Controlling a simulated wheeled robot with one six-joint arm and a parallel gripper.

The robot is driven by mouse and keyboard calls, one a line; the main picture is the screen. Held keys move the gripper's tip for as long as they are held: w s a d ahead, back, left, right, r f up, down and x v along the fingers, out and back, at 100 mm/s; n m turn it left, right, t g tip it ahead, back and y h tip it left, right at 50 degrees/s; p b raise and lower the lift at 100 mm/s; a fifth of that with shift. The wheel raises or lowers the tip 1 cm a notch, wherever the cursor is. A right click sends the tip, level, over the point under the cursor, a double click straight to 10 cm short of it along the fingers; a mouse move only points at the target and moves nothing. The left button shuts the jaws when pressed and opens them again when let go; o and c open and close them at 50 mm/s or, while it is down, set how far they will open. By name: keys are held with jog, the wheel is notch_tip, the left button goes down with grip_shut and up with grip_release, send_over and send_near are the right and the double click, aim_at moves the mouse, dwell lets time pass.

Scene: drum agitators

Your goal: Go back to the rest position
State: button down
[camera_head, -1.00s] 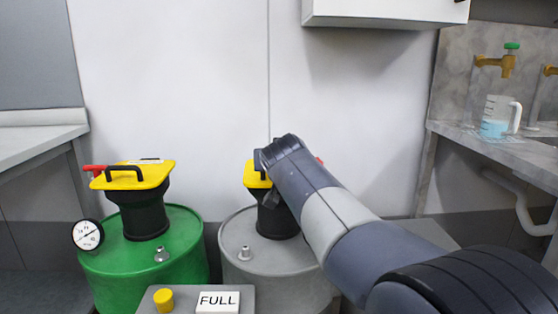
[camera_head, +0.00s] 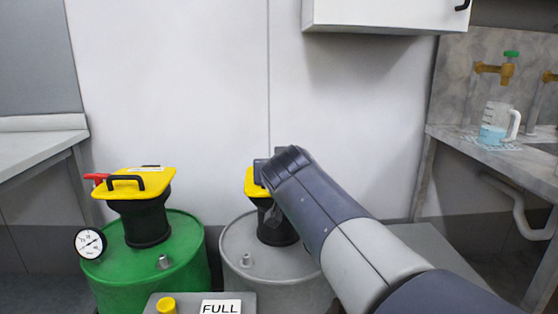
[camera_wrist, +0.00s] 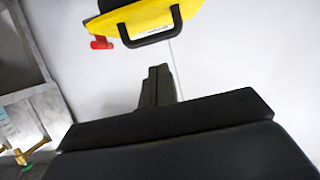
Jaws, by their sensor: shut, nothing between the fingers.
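My gripper (camera_wrist: 159,75) is shut and empty in the wrist view, where the scene looks upside down. A yellow lid (camera_wrist: 150,18) with a black handle and a red knob (camera_wrist: 101,42) is close beyond the fingers, with a visible gap. In the head view my arm reaches over the grey drum (camera_head: 240,276) and hides part of its yellow top (camera_head: 254,182) and black neck. My fingertips are hard to make out there. The green drum (camera_head: 127,280) stands to the left, with its own yellow top (camera_head: 142,182), black handle and red knob.
A pressure gauge (camera_head: 90,243) is on the green drum. A grey box with a yellow button (camera_head: 166,305) and a FULL sign (camera_head: 221,307) is in front. A wall cabinet (camera_head: 380,14) hangs above. A sink counter (camera_head: 500,160) with a jug (camera_head: 497,124) is at right.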

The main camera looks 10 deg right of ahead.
jog(key=shift+s+a+f, duration=0.1)
jog(key=shift+s+a, duration=0.05)
jog(key=shift+s, duration=0.55)
jog(key=shift+s+a+f, duration=0.1)
jog(key=shift+s, duration=0.6)
jog(key=w, duration=0.2)
jog(key=w+d, duration=0.1)
jog(key=w, duration=0.2)
jog(key=w+r, duration=0.1)
jog(key=w, duration=0.2)
jog(key=shift+w+d+r, duration=0.1)
jog(key=shift+w+d, duration=0.05)
jog(key=shift+d, duration=0.15)
jog(key=shift+w+d+f+b, duration=0.1)
jog(key=shift+w+f+b, duration=0.2)
jog(key=shift+f+b, duration=0.2)
jog(key=shift+w+f+b, duration=0.3)
jog(key=shift+f+b, duration=0.1)
jog(key=shift+f, duration=0.2)
jog(key=shift+s+f+b, duration=0.2)
jog(key=shift+f+b, duration=0.15)
jog(key=shift+f, duration=0.25)
